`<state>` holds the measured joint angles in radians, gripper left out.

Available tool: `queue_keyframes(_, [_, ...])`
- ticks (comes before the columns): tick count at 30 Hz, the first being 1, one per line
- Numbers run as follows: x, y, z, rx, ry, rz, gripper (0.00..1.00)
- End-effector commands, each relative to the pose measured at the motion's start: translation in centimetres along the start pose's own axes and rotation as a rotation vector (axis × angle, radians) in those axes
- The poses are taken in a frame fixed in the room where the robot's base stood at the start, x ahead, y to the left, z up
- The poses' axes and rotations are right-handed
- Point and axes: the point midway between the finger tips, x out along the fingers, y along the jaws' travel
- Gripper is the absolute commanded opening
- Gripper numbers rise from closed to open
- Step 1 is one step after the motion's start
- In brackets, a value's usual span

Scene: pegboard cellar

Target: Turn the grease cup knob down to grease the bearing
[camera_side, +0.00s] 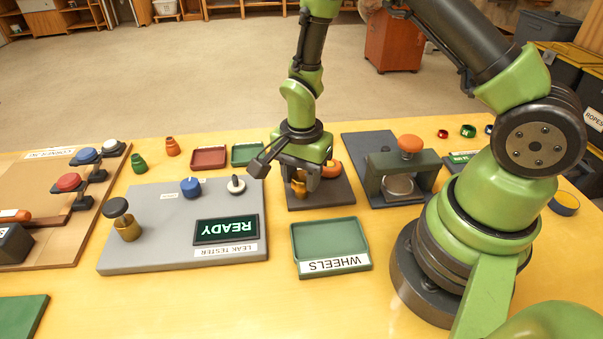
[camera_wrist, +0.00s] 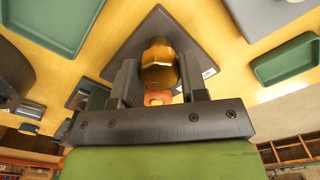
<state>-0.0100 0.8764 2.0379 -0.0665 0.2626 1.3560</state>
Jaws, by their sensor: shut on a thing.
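The brass grease cup knob (camera_side: 299,188) stands on a dark base plate (camera_side: 335,196) in the middle of the table. It shows large and gold in the wrist view (camera_wrist: 160,62). My gripper (camera_side: 303,180) points down over the plate, with its fingers on either side of the brass knob, shut on it. An orange part (camera_side: 331,169), perhaps the bearing housing, stands just behind and to the right of my gripper. It also shows in the wrist view (camera_wrist: 158,98). My fingers hide part of the knob, and its lower end is hard to see.
The leak tester (camera_side: 160,255) with its READY display lies to the left. A green tray labelled WHEELS (camera_side: 330,235) is in front of the plate. A grey press with an orange knob (camera_side: 410,144) stands close on the right. Red (camera_side: 208,158) and green trays lie behind left.

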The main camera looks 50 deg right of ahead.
Motion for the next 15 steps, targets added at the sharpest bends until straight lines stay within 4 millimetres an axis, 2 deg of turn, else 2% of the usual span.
queue_keyframes(6, [0.01, 0.05, 0.01, 0.004, -0.001, 0.002, 0.16])
queue_keyframes(7, [0.01, 0.05, 0.01, 0.003, -0.001, 0.002, 0.42])
queue_keyframes(10, [0.01, 0.04, 0.01, 0.003, -0.001, 0.002, 0.65])
queue_keyframes(15, [0.01, 0.02, 0.00, 0.001, 0.000, 0.001, 0.65])
